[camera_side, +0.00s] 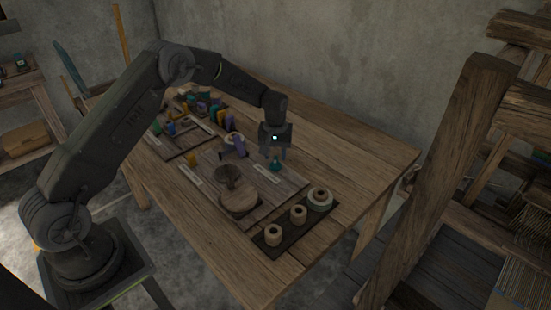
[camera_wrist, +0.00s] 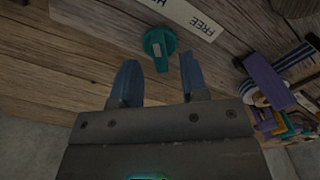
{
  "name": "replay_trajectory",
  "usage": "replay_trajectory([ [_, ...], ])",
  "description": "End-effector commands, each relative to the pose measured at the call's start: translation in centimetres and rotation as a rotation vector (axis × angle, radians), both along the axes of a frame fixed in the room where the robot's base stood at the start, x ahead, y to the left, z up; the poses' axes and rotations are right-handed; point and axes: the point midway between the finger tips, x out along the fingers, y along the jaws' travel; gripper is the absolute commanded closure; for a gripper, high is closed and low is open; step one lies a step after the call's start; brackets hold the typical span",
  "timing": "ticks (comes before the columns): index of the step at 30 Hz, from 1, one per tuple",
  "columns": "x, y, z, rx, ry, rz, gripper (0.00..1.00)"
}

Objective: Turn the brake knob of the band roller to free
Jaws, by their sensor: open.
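The teal brake knob (camera_wrist: 158,44) stands on the wooden board beside a pale label strip (camera_wrist: 190,14). The strip reads FREE toward its right end and an H near the upper edge, with the rest cut off. The knob has a small pale mark and a narrow handle pointing down the wrist view. In the side view the knob (camera_side: 275,166) is just below my gripper (camera_side: 274,153). My gripper (camera_wrist: 159,64) is open, its two blue fingers apart on either side of the knob's handle end, with nothing held. Whether they touch it I cannot tell.
A purple block (camera_wrist: 268,82) and a blue-and-white striped band lie to the right in the wrist view. In the side view, a round wooden disc (camera_side: 240,199), a dark bowl-like piece (camera_side: 228,175) and several spools on a dark mat (camera_side: 283,238) are nearby. The table's right end is clear.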

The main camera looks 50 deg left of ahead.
Motion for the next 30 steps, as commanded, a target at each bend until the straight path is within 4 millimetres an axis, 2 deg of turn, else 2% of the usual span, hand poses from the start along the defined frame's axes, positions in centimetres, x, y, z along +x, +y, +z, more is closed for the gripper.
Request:
replay_trajectory([
  [1,0.0,0.0,-0.8,-0.001,0.002,0.0,0.6],
  [6,0.0,0.0,-2.1,0.0,0.0,0.0,0.6],
  [16,0.0,0.0,-2.4,0.0,-0.001,0.0,0.6],
  [27,0.0,0.0,-2.4,0.001,-0.001,0.0,0.94],
  [30,0.0,0.0,-2.4,0.001,-0.001,0.0,1.0],
])
